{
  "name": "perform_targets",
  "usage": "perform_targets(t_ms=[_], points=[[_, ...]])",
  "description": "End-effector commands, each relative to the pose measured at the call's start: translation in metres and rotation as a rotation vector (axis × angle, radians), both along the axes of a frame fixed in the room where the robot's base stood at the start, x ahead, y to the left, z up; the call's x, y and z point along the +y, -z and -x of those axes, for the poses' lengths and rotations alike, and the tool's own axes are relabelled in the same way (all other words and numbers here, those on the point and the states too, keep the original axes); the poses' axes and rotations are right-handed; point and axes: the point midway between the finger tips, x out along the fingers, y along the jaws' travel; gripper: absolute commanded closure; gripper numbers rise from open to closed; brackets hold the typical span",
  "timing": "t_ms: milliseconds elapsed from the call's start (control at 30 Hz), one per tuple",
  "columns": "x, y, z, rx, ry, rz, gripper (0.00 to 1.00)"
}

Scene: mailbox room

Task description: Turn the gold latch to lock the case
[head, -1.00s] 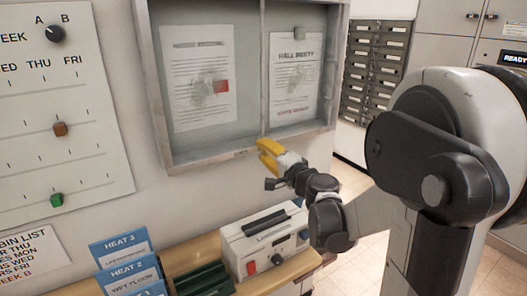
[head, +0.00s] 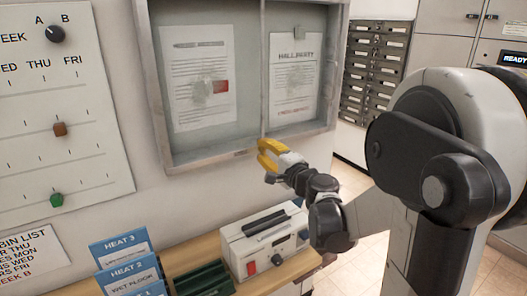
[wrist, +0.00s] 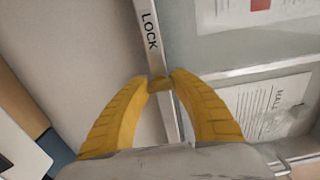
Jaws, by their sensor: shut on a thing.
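The case (head: 205,160) is a grey-framed glass notice case on the wall, with two papers inside. Its bottom frame edge also shows in the wrist view (wrist: 153,50), with the word LOCK on it. The small gold latch (wrist: 159,84) sits on that edge, a little way from the word. My gripper (wrist: 160,79) has its yellow fingertips shut on the latch, one on each side. In the head view, my gripper (head: 264,152) is at the bottom edge of the case near its middle bar and hides the latch.
Below the case, a wooden shelf (head: 185,268) carries a white device (head: 262,245) with a black handle, a green tray (head: 205,279) and blue signs (head: 125,258). A board with sliders (head: 85,110) hangs at the left. Mailboxes (head: 372,75) stand at the back.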

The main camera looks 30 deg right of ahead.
Motion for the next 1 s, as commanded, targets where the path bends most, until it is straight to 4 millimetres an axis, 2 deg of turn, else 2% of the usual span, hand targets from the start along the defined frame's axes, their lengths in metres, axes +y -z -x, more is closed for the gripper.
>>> perform_targets(t_ms=[333, 467, 567, 800, 1000], points=[[0.000, 0.000, 0.000, 0.000, 0.000, 0.000, 0.60], [-0.001, 0.000, 0.009, 0.000, 0.001, 0.000, 0.60], [-0.002, 0.000, 0.026, 0.000, 0.002, 0.000, 0.60], [-0.004, 0.000, 0.081, 0.000, 0.004, 0.000, 0.60], [-0.004, 0.000, 0.112, 0.000, 0.002, 0.000, 0.60]])
